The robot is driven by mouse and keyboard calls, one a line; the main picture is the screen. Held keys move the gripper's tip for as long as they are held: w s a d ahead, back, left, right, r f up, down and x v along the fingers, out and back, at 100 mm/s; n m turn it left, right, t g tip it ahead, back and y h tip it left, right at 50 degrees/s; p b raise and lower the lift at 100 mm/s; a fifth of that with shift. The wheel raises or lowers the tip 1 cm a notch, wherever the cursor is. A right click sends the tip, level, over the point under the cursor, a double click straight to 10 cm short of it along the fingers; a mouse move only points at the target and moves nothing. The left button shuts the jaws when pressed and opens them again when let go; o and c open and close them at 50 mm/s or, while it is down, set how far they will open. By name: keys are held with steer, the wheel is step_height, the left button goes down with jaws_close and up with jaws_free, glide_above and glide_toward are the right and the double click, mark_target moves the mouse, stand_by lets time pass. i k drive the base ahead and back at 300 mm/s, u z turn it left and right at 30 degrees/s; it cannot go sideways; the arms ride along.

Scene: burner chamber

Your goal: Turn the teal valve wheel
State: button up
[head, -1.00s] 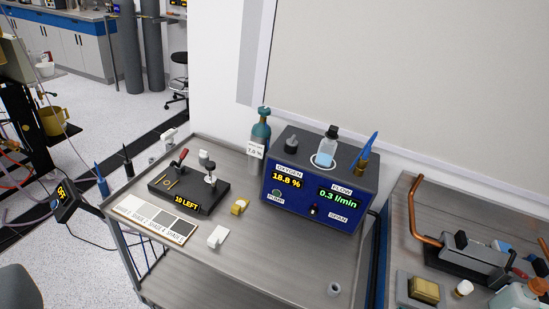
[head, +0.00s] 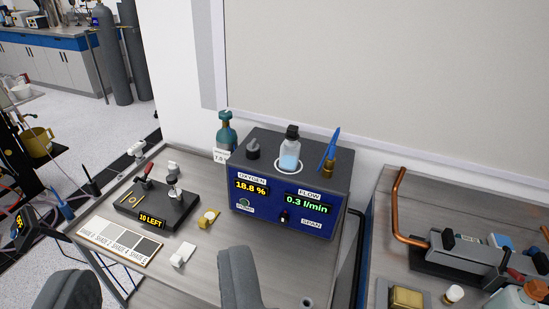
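A small teal gas cylinder (head: 227,134) stands at the back of the cart, just left of the blue analyser box. A teal cap-like top (head: 224,115), which may be the valve wheel, sits on it; it is too small to make out spokes. A white tag with a number hangs on the cylinder, and its lower part is hidden by the tag and the box. My gripper (head: 157,285) shows as two grey fingers at the bottom edge, spread wide apart with nothing seen between them. It is nearer to the camera than the cylinder and apart from it.
The blue analyser box (head: 283,205) reads oxygen 18.8 % and flow 0.3 l/min; a clear bottle (head: 289,150) and a blue-handled torch (head: 330,152) stand on it. A black pump block (head: 157,203) and shade card (head: 120,240) lie left. Copper pipe (head: 398,200) rises at right.

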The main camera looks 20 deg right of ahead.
mark_target(225, 115)
steer(key=z, duration=0.2)
steer(key=i, duration=1)
steer(key=u, duration=0.1)
